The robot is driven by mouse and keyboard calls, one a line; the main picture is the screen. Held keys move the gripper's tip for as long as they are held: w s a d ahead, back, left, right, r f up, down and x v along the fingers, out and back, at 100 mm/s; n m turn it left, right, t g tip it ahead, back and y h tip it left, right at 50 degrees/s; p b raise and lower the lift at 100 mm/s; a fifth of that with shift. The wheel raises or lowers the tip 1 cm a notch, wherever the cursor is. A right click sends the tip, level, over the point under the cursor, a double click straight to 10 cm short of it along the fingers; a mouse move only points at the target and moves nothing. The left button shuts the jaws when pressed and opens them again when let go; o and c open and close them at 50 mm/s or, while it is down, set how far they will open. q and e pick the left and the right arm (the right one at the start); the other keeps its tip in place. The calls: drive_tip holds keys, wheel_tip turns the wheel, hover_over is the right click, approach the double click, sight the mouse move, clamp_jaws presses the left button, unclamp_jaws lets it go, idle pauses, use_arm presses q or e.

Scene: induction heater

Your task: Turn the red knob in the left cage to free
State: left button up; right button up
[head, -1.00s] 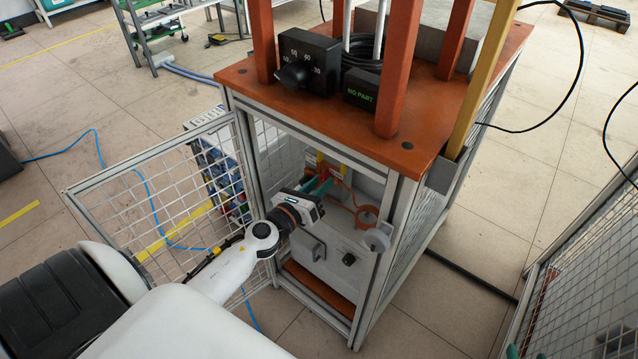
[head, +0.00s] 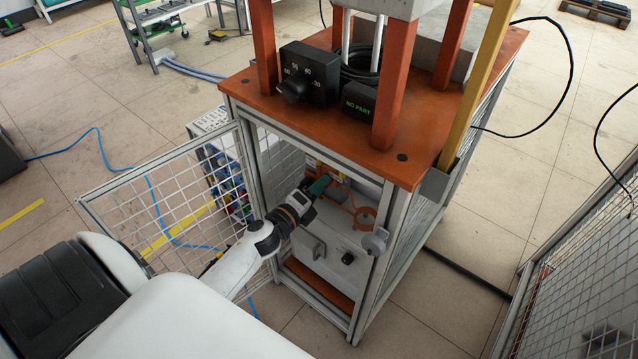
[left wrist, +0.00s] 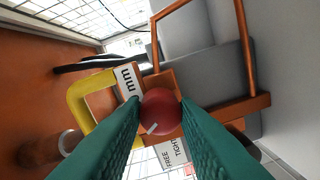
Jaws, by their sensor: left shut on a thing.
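The red knob (left wrist: 161,111) is in the middle of the left wrist view, with a small white mark on its lower left edge. The green fingers of my left gripper (head: 320,184) are closed on both sides of it, inside the cage under the orange table top. A white label (left wrist: 172,152) reading FREE and TIGHT is partly seen below the knob, between the fingers. The knob sits by a yellow bracket (left wrist: 84,100) with a small "mm" label. In the head view my gripper hides the knob. My right gripper is not in view.
The mesh cage door (head: 165,185) stands open to the left of my arm. Frame posts border the opening. A black dial box (head: 312,75) and a NO PART display (head: 358,101) stand on the orange table top (head: 237,85). Mesh fencing (head: 585,270) is at the right.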

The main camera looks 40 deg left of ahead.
use_arm(q)
drive_tip(key=shift+n+p, duration=0.5)
drive_tip(key=shift+n, duration=0.5)
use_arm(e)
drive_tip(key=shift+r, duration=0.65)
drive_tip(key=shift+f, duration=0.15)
use_arm(q)
drive_tip(key=o, duration=1)
drive_tip(key=shift+c, duration=0.2)
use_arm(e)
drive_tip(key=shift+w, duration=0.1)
use_arm(q)
drive_tip(key=shift+s, duration=0.1)
drive_tip(key=s+a+p, duration=0.1)
drive_tip(key=s, duration=1.1)
drive_tip(key=shift+r, duration=0.2)
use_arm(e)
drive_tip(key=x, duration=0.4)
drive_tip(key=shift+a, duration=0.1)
use_arm(q)
drive_tip(key=shift+w+n, duration=0.1)
drive_tip(key=shift+n, duration=0.2)
